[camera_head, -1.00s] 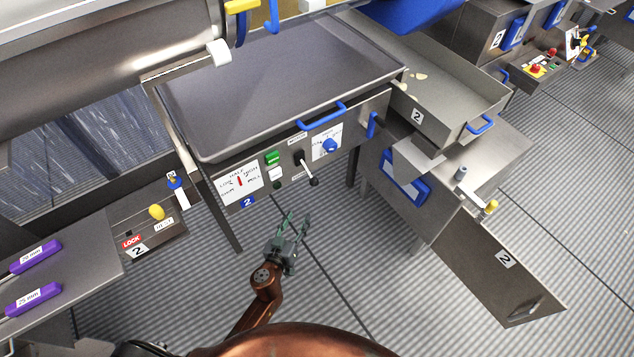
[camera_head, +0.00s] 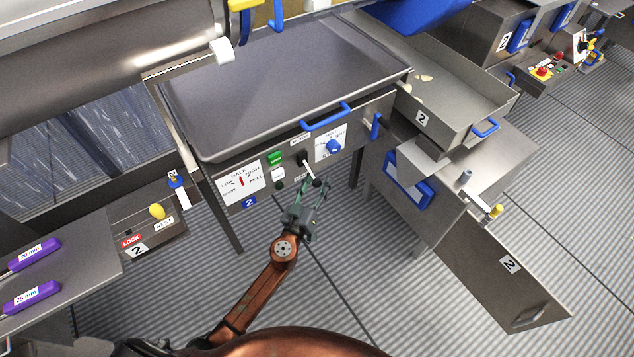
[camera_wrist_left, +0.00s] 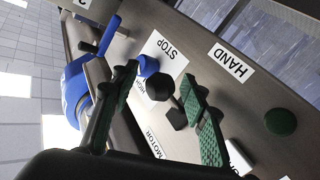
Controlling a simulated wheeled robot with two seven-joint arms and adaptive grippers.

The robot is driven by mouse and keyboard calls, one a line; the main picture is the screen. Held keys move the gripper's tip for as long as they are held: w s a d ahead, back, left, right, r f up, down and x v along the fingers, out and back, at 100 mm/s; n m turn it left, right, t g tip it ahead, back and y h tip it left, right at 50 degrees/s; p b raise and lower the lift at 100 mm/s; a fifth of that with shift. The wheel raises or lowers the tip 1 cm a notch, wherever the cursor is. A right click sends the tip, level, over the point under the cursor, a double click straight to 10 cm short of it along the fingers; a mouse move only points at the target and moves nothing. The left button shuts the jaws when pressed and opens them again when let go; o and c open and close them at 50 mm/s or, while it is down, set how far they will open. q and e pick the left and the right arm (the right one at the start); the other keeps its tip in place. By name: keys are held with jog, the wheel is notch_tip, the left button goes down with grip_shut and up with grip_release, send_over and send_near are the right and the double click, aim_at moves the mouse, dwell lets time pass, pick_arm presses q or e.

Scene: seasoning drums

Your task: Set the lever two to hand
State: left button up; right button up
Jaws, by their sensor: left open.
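Lever two is a black lever (camera_head: 308,166) with a ball knob on the front panel of the steel machine marked 2. It slants down and right in the head view. In the left wrist view its black knob (camera_wrist_left: 168,83) and dark base (camera_wrist_left: 176,118) show between my green-padded fingers. The HAND label (camera_wrist_left: 232,62) and the MOTOR label (camera_wrist_left: 155,150) lie on opposite sides of the lever. My left gripper (camera_head: 316,185) is open with its fingertips around the knob region. I cannot tell whether they touch it. My right gripper is out of view.
A blue dial (camera_head: 334,146) sits right of the lever and a green button (camera_head: 275,158) left of it. A blue handle (camera_head: 326,117) juts out above. A steel bin (camera_head: 500,262) stands at right. The floor below the panel is clear.

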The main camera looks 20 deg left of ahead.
pick_arm(q)
jog(key=shift+c, duration=0.6)
grip_shut()
